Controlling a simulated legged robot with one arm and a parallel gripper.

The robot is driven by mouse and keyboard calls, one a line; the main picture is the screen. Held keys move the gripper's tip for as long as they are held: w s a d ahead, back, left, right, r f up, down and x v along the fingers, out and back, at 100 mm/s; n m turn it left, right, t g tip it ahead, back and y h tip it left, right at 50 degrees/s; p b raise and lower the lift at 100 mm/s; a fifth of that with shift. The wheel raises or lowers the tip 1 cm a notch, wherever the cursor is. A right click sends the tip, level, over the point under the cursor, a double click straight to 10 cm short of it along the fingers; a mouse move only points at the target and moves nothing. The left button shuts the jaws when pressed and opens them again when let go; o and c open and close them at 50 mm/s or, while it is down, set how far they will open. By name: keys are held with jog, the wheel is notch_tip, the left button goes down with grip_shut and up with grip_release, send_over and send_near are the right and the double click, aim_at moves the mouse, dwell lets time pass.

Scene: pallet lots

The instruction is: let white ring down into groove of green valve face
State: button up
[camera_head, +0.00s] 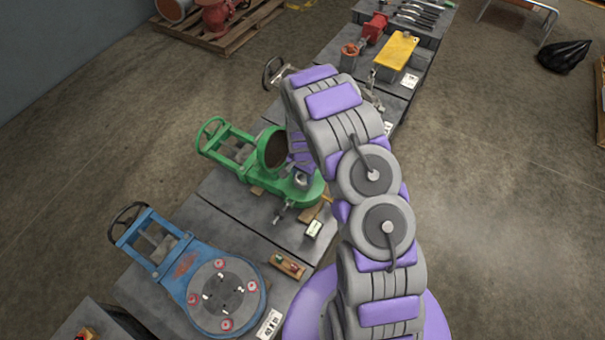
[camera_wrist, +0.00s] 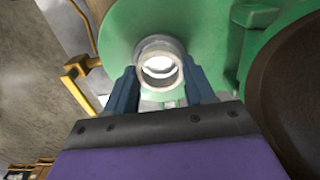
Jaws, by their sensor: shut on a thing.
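The green valve (camera_head: 313,192) lies on the dark work surface, partly behind my arm in the head view. Its green face (camera_wrist: 118,35) fills the upper middle of the wrist view. A pale grey-white ring (camera_wrist: 160,42) sits between my two blue fingertips, with a bright white opening. My gripper (camera_wrist: 162,80) is shut on this ring, over the green face. In the head view, a small pale round part (camera_head: 301,179) shows at the face below my wrist. The groove is hidden, and I cannot tell whether the ring touches the face.
A dark round opening (camera_wrist: 295,85) of the valve is close on the right in the wrist view. A yellow bracket (camera_wrist: 78,70) stands at left. A blue valve (camera_head: 180,265) is nearer left, and a yellow-topped item (camera_head: 396,50) is farther back. Open floor lies to the right.

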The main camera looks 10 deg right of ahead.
jog(key=shift+f, duration=0.5)
dwell(0.7)
jog(key=shift+r, duration=0.5)
jog(key=shift+f, duration=0.65)
dwell(1.2)
jog(key=shift+r, duration=0.2)
jog(key=shift+r, duration=0.45)
dwell(1.1)
jog(key=shift+f, duration=0.65)
dwell(0.5)
